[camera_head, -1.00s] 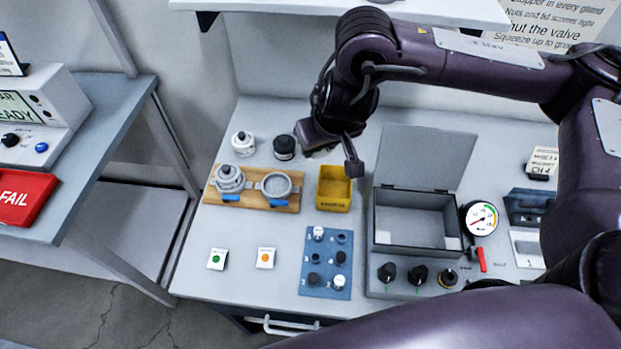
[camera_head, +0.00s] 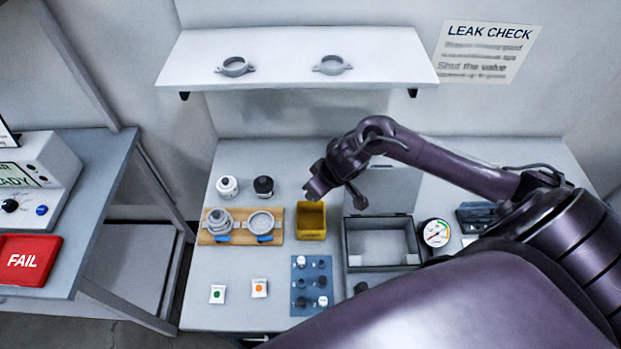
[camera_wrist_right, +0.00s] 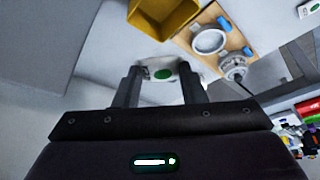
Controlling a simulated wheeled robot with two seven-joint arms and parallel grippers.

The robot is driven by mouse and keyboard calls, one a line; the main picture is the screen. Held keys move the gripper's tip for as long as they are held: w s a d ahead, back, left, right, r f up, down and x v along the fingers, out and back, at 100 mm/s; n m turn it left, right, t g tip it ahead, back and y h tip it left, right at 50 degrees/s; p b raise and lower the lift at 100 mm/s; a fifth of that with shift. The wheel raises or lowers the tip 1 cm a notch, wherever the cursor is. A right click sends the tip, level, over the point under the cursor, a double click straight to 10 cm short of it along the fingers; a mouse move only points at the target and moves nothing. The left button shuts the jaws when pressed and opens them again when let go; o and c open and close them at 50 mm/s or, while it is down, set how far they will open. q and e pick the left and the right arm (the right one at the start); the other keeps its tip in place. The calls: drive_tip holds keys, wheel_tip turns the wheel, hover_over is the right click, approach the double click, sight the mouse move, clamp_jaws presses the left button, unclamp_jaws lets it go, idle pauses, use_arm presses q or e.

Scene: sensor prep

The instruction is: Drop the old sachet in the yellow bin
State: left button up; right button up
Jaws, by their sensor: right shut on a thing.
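My right gripper (camera_wrist_right: 160,85) is shut on a small white sachet (camera_wrist_right: 182,75) with a green dot, held between its fingertips in the right wrist view. The yellow bin (camera_head: 311,222) stands open on the bench, right of a wooden board. It also shows in the right wrist view (camera_wrist_right: 160,28), beyond the fingers. In the head view my right gripper is at the bin's back right; its fingertips and the held sachet are hard to make out there. The sachet appears outside the bin. My left gripper is not in view.
A wooden board (camera_head: 203,238) holds two grey round parts. Two white packets, green-dotted (camera_head: 217,294) and orange-dotted (camera_head: 259,288), lie at the front. A blue tray (camera_head: 312,289) and an open grey case (camera_head: 383,266) stand right. A shelf (camera_head: 296,82) hangs above.

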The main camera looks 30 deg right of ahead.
drive_tip(key=shift+s+d+f, duration=0.15)
drive_tip(key=shift+d+f, duration=0.1)
drive_tip(key=shift+d, duration=0.1)
drive_tip(key=shift+f, duration=0.6)
wheel_tip(320, 180, down, 5)
drive_tip(key=b, duration=0.5)
drive_tip(key=shift+r, duration=0.2)
drive_tip(key=o, duration=1)
drive_tip(key=v, duration=0.7)
drive_tip(key=shift+r, duration=0.35)
drive_tip(key=shift+s, duration=0.1)
